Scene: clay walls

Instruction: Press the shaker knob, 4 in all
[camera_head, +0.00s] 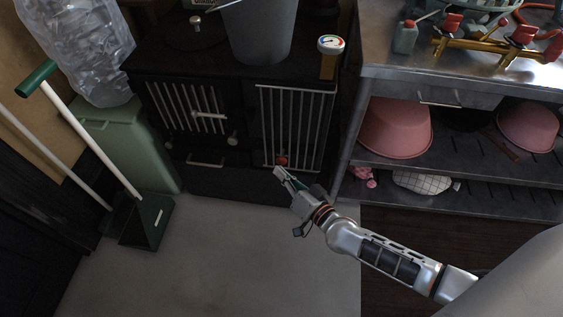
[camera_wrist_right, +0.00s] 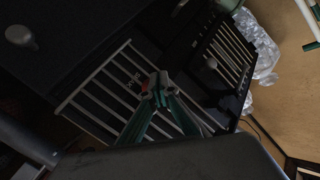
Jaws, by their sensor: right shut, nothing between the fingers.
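The shaker knob is a small red knob (camera_head: 282,160) low on the barred right-hand front of a black stove (camera_head: 215,180). In the right wrist view a bit of the red knob (camera_wrist_right: 144,88) shows beside the fingertips, partly hidden by them. My right gripper (camera_head: 281,173) is shut and empty, with its tips just below and in front of the knob in the head view. The shut fingertips (camera_wrist_right: 157,84) also show in the right wrist view. I cannot tell whether they touch the knob. My left gripper is not in view.
A grey bucket (camera_head: 257,35) and a dial gauge (camera_head: 330,45) are on the stove. A metal workbench (camera_head: 460,75) with pink basins (camera_head: 395,127) stands at the right. A green bin (camera_head: 125,140) and a dustpan (camera_head: 150,218) are at the left. The floor in front is clear.

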